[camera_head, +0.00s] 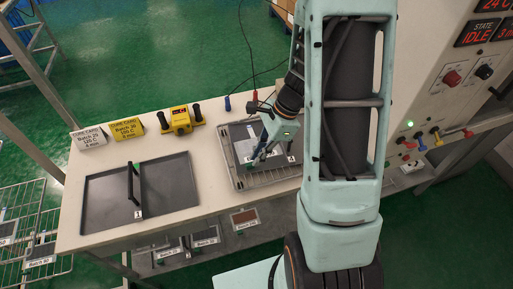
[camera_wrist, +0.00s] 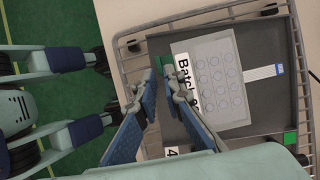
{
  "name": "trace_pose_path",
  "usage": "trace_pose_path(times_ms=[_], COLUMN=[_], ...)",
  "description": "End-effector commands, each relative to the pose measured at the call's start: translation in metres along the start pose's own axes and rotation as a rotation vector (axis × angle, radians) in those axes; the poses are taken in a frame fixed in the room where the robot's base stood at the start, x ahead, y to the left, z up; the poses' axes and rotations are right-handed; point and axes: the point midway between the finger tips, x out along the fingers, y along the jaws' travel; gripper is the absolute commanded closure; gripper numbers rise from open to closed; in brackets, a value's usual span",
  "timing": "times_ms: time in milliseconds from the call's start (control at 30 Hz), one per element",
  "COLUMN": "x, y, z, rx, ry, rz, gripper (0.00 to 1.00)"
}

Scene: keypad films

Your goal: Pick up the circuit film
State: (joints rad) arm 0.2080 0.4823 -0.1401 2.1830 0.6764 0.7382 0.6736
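The circuit film (camera_wrist: 218,82) is a pale grey sheet with rows of circles, a white "Batch" label (camera_wrist: 186,85) and a short white-and-blue tail (camera_wrist: 262,73). In the head view the film (camera_head: 243,149) is partly hidden by my gripper (camera_head: 265,157), which points down over the tray. In the wrist view my gripper (camera_wrist: 160,78) has a narrow gap between its blue-padded fingertips. The tips are beside the labelled edge, and one overlaps the label. I cannot tell whether they touch the film.
Left of it, a dark flat tray (camera_head: 100,208) holds a black handle (camera_head: 131,185). Two cards, white (camera_head: 89,138) and yellow (camera_head: 127,128), and a yellow tool (camera_head: 181,121) stand behind. Cables lie behind the film's tray. A control panel (camera_head: 455,90) stands at right.

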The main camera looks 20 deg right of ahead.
Motion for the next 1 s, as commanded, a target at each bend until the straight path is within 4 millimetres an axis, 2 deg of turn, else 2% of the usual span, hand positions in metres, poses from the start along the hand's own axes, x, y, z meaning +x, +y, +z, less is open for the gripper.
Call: trace_pose_path(times_ms=[100,233,433,533,867,1000], x=[0.016,0.023,0.024,0.024,0.023,0.017], y=[0.001,0.0,0.0,0.0,0.0,-0.001], z=[0.0,-0.001,-0.001,0.0,0.0,0.002], rx=[0.001,0.001,0.0,0.0,0.0,-0.002], ry=[-0.001,0.001,0.001,0.001,0.001,0.002], rz=[0.003,0.001,0.0,0.0,-0.001,-0.003], gripper=[0.91,0.91,0.91,1.0,1.0,1.0])
